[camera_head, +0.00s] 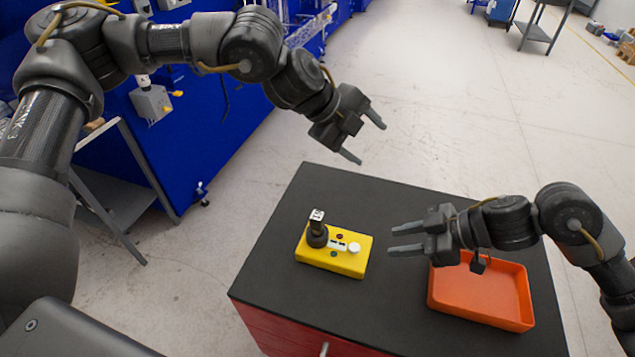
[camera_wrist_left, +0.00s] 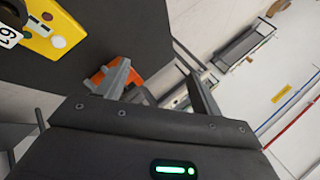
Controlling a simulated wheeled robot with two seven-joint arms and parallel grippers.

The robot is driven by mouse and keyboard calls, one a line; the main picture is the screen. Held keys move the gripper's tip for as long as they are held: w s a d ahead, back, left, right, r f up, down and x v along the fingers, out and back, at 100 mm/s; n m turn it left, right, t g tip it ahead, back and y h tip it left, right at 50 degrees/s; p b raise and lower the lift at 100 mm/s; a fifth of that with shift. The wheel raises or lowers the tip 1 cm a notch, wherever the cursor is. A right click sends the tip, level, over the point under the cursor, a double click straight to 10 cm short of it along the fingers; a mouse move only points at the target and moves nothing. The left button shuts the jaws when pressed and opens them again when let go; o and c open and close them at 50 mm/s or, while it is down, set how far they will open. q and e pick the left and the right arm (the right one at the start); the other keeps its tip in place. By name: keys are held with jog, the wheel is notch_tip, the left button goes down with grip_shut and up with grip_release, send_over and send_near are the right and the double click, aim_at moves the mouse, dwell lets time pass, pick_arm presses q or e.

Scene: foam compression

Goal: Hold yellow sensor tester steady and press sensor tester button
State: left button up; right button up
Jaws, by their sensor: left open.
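The yellow sensor tester (camera_head: 333,262) lies on the black table top, left of the middle. A black upright part with a marked top stands at its left end, and a white round button (camera_head: 354,247) sits near its right end. It also shows at the upper left of the left wrist view (camera_wrist_left: 52,38). My left gripper (camera_head: 366,143) is open and empty, above and beyond the table's far edge, apart from the tester. My right gripper (camera_head: 391,240) is just right of the tester; its two fingers are apart with nothing between them, pointing at the tester.
An orange tray (camera_head: 480,312) stands on the table's right side, partly under my right gripper. The black table top (camera_head: 400,195) is bare at the back and around the tester. Its cabinet has a red front (camera_head: 290,335). Blue machines stand at the far left.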

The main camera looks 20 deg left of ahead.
aim_at(317, 228)
pick_arm(q)
jog(key=s+a+f+m+g+y, duration=0.1)
jog(key=s+f+y, duration=0.1)
jog(key=s, duration=0.1)
jog(key=s+a+f+m+g+y, duration=0.2)
jog(key=s+f, duration=0.1)
jog(key=s+a+f+m+g+y, duration=0.1)
jog(key=s+a+f+y, duration=0.1)
jog(key=s, duration=0.2)
jog(key=shift+a+f+m+g+y, duration=0.2)
jog(key=shift+m+g+y, duration=0.1)
jog(key=shift+g+y, duration=0.1)
jog(key=shift+s+a, duration=0.2)
jog(key=shift+a, duration=0.15)
notch_tip(317, 228, down, 11)
jog(key=shift+r, duration=0.1)
pick_arm(e)
jog(key=shift+s, duration=0.1)
pick_arm(q)
jog(key=c, duration=1.3)
jog(key=shift+c, duration=0.6)
pick_arm(e)
jog(key=shift+r, duration=0.1)
grip_shut()
